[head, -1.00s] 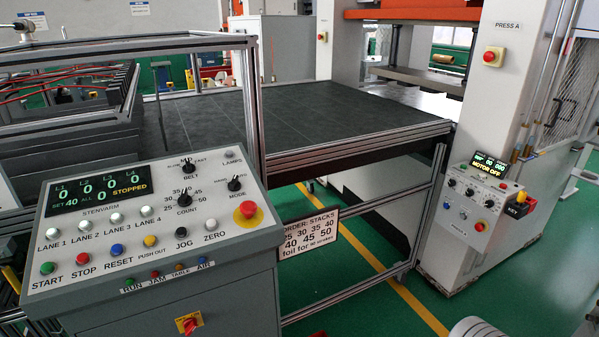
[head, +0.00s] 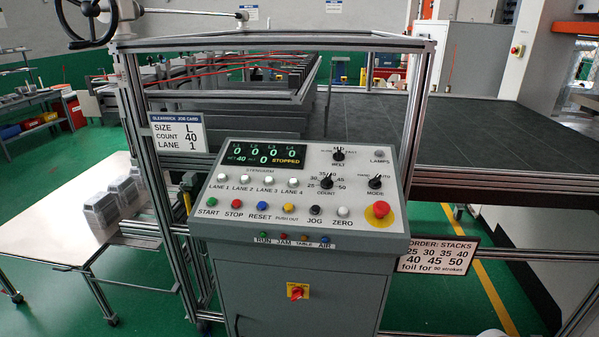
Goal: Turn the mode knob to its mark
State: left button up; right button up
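The mode knob (head: 375,183) is a black knob with a pale pointer line at the right of the sloped control panel (head: 225,222) in the head view. Its printed labels are too small to read surely, and I cannot tell exactly which mark it points at. The count knob (head: 326,183) is to its left and the belt knob (head: 338,155) is above and to the left. The red emergency button (head: 380,210) is just below the mode knob. Neither of my grippers is in view.
A job card (head: 178,132) reads size L, count 40, lane 1. The display (head: 262,155) shows 40 set and STOPPED. A metal frame (head: 416,110) stands behind the panel. The green floor is open around the console.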

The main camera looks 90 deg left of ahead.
aim_at(376, 183)
jog(key=u, duration=2.15)
